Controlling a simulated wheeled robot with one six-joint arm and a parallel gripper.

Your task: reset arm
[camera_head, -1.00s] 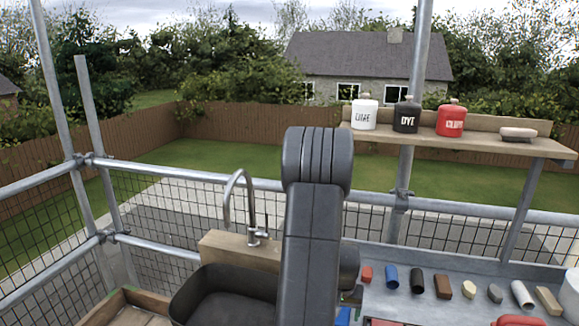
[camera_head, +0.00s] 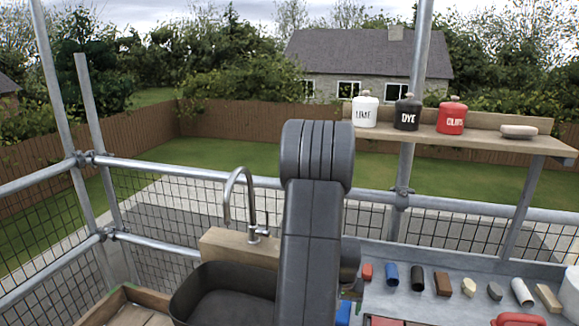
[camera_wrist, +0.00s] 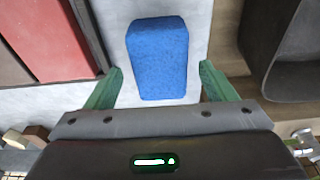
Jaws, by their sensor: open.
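The fingers are mostly hidden there behind the arm.
A black basin (camera_head: 215,290) with a tap (camera_head: 240,205) is left of my arm. Several small pieces lie in a row on the grey bench (camera_head: 400,255) at right. A shelf (camera_head: 470,140) holds white, black and red jars. Red tiles (camera_wrist: 45,35) lie left of the block.

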